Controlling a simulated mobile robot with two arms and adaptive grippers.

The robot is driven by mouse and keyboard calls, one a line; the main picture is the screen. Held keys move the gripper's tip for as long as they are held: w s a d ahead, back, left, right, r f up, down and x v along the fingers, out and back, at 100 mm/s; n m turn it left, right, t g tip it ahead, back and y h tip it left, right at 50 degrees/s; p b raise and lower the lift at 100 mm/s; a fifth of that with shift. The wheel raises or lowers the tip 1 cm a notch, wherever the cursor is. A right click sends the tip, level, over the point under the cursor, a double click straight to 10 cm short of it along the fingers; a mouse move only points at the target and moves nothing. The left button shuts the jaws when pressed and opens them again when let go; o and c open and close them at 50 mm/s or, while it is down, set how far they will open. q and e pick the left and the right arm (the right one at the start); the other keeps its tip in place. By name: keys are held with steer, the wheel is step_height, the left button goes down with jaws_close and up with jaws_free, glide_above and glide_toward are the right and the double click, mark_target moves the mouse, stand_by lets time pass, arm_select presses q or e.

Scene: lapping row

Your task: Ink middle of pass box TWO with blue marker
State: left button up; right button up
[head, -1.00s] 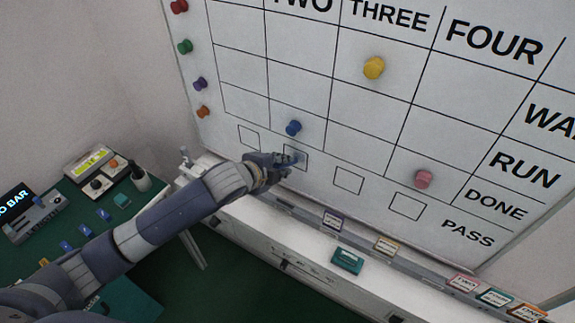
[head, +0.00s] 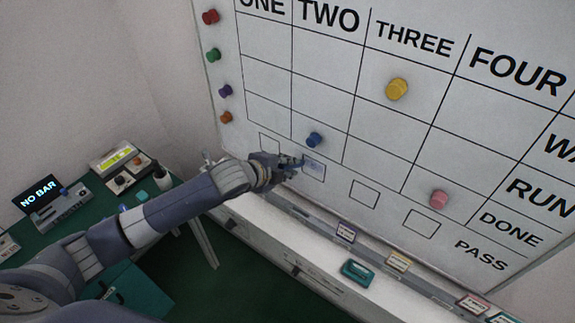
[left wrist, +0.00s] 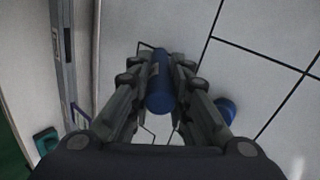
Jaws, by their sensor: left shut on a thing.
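The whiteboard (head: 340,75) carries a grid with a row of small outlined pass boxes at the bottom. Pass box TWO (head: 314,171), below the TWO column, has a bluish smudge inside its outline. My left gripper (head: 290,166) is at the box's left edge, close to the board. In the left wrist view its fingers (left wrist: 160,75) are shut on the blue marker (left wrist: 160,88), which points at the board. In the head view the marker is mostly hidden by the fingers; whether its tip touches the board is unclear. My right gripper is not in view.
A blue magnet (head: 315,139) sits just above box TWO; it also shows in the left wrist view (left wrist: 226,109). Yellow (head: 397,89) and pink (head: 439,199) magnets are further right. A tray ledge (head: 320,222) with labelled blocks runs below. A green table (head: 90,205) stands left.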

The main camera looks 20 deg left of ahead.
arm_select(q)
steer(key=s+d+p, duration=0.2)
steer(key=d, duration=0.5)
steer(key=shift+s, duration=0.25)
stand_by(0.4)
steer(key=shift+s+a+r+p, duration=0.1)
steer(key=shift+p, duration=0.25)
steer(key=shift+s+a+p, duration=0.2)
steer(key=shift+s+a, duration=0.15)
steer(key=shift+s, duration=0.55)
steer(key=shift+s+a+p, duration=0.15)
steer(key=shift+s+a, duration=0.15)
steer(key=shift+s, duration=0.6)
steer(key=shift+s+a+p, duration=0.2)
steer(key=shift+s+a, duration=0.15)
steer(key=shift+s, duration=0.55)
